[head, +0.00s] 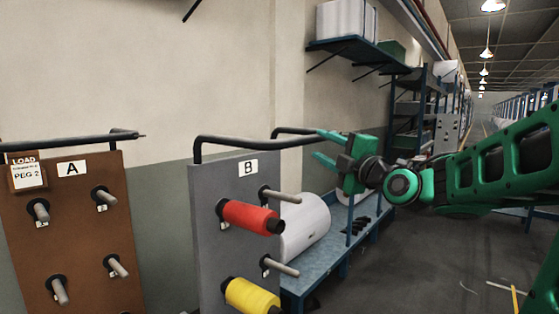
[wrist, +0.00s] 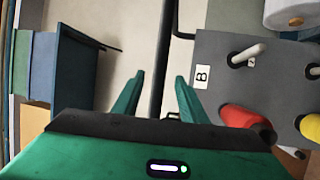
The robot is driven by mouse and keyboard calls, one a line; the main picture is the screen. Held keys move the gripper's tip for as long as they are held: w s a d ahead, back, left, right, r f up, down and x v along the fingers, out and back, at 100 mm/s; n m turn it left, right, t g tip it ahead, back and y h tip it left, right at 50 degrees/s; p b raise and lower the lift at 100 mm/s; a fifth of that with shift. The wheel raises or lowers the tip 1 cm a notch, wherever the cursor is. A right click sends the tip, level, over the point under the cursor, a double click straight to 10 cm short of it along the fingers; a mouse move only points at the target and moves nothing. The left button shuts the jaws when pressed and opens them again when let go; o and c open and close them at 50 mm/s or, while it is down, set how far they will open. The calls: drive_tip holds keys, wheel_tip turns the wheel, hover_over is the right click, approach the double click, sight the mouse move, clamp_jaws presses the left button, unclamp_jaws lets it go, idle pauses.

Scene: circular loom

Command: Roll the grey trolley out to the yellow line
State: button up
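The grey trolley (head: 220,210) stands left of centre in the head view, marked B, with pegs carrying a red spool (head: 252,217) and a yellow spool (head: 252,296). Its black handle (head: 240,142) reaches right to my gripper (head: 322,146). The trolley panel also shows at right in the wrist view (wrist: 225,75). There, my gripper (wrist: 157,85) is open, with the dark handle bar (wrist: 166,50) running between its parted fingers. I cannot tell whether either finger touches the bar. A short yellow line (head: 515,299) shows on the floor at lower right.
A brown trolley (head: 85,225) marked A, with a LOAD PEG 2 card (head: 27,173), stands at left. A blue bench (head: 335,258) with a large white roll (head: 306,228) is behind the grey trolley. Grey floor (head: 420,262) is open at right. Shelves line the wall.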

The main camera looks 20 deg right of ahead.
drive_tip(key=w+r, duration=0.1)
drive_tip(key=w, duration=0.9)
drive_tip(key=shift+a+r, duration=0.35)
drive_tip(key=shift+a, duration=0.1)
drive_tip(key=shift+w, duration=0.1)
clamp_jaws()
